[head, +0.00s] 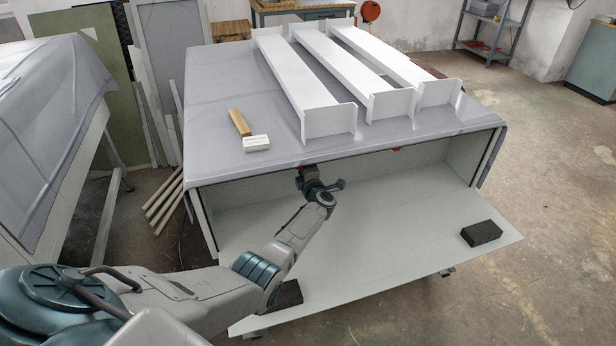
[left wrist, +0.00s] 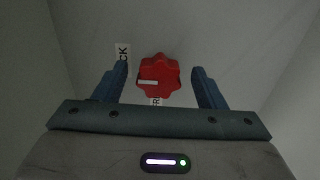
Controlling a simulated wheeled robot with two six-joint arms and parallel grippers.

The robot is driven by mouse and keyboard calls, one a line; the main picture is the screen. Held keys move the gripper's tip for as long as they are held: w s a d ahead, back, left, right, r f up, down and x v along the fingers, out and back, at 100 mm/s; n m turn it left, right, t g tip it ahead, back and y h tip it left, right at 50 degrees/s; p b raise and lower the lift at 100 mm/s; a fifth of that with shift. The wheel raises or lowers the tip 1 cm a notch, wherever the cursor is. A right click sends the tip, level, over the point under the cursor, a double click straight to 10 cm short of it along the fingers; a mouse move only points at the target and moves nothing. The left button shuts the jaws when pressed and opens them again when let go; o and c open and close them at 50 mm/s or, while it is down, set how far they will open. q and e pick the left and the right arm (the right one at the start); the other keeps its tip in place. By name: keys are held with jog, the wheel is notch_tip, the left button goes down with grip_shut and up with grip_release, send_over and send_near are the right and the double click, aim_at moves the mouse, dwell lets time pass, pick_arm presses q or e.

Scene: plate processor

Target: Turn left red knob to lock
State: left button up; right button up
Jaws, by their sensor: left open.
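The red knob (left wrist: 158,76) shows in the left wrist view, lobed, with a white pointer mark on its left side. A white label ending in "CK" (left wrist: 123,54) is at its upper left, and another partly hidden label (left wrist: 156,102) is just below it. My left gripper (left wrist: 160,72) is open, with one blue finger on each side of the knob and visible gaps between; depth is hard to tell. In the head view my left gripper (head: 306,175) reaches under the front edge of the processor's top. The knob is not clear there. My right gripper is out of view.
A small red part (head: 397,149) shows under the same edge, farther right. The open front panel (head: 400,220) holds a black block (head: 481,233) at right. White beams (head: 330,118), a wooden piece (head: 239,122) and a white box (head: 256,143) lie on the covered top.

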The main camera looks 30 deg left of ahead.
pick_arm(q)
jog(key=p+v, duration=0.1)
jog(key=v, duration=0.8)
jog(key=shift+s+d, duration=0.15)
jog(key=shift+s, duration=0.05)
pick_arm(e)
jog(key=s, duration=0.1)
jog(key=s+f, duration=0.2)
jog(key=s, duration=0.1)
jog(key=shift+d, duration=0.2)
